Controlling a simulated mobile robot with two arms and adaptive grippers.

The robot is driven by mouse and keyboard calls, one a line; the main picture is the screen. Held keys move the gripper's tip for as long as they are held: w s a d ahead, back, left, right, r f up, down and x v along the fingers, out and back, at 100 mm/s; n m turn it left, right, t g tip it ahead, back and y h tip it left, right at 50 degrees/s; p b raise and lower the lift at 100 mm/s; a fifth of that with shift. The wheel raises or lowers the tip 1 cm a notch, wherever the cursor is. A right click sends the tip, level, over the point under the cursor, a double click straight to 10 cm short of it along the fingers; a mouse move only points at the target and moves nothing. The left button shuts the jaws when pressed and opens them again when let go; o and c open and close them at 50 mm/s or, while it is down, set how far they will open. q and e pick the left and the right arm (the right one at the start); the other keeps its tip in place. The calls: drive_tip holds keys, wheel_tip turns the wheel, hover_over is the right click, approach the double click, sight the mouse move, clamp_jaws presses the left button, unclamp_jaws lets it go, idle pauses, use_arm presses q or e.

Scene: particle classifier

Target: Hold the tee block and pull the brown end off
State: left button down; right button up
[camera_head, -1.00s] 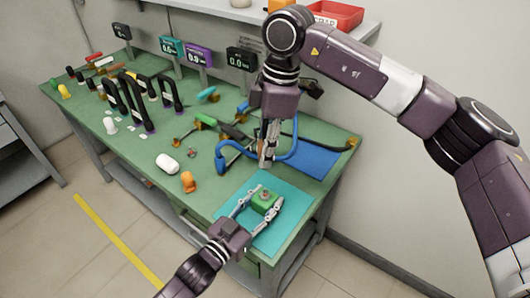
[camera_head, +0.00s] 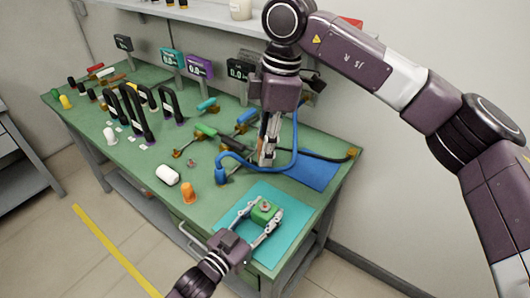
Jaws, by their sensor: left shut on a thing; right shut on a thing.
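The green tee block (camera_head: 264,211) sits between the fingers of my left gripper (camera_head: 262,218), over the teal mat (camera_head: 291,205). My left gripper is shut on the block from its sides. A small round greyish-brown feature shows on the block's top. My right gripper (camera_head: 267,160) points down beyond the block, apart from it with a clear gap. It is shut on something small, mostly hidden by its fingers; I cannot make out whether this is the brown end.
A blue hose (camera_head: 240,158) loops around the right gripper's place on the green table (camera_head: 160,215). A blue mat (camera_head: 312,172) lies at right. A white piece (camera_head: 168,175) and an orange piece (camera_head: 188,193) stand left of the block. Black handles and displays fill the back left.

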drive_tip(key=shift+r, duration=0.35)
use_arm(q)
drive_tip(key=c, duration=1)
unclamp_jaws()
drive_tip(key=shift+c, duration=0.2)
